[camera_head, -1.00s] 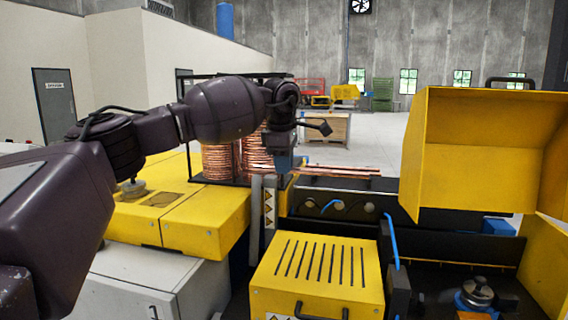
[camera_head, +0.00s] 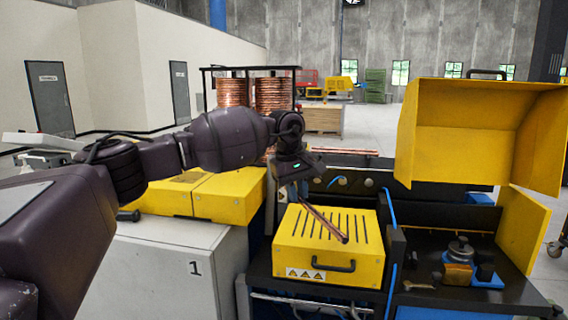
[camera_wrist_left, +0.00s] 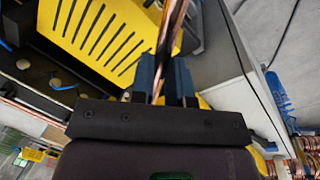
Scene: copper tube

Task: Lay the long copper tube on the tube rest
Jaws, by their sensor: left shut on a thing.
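My left gripper (camera_head: 294,190) is shut on a long copper tube (camera_head: 326,223). In the head view the tube slants down to the right from the gripper, above the yellow slotted cover. In the left wrist view the tube (camera_wrist_left: 173,30) runs between the two blue-grey fingers of the gripper (camera_wrist_left: 164,75) and on past their tips. More copper tubes (camera_head: 345,151) lie on the black machine at the back. I cannot pick out the tube rest for certain. My right gripper is not in view.
The yellow slotted cover (camera_head: 338,262) with a black handle lies under the held tube. A raised yellow hood (camera_head: 465,135) and a black bench (camera_head: 500,240) with a small fixture stand at right. Copper coils (camera_head: 270,93) stand in a black rack behind.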

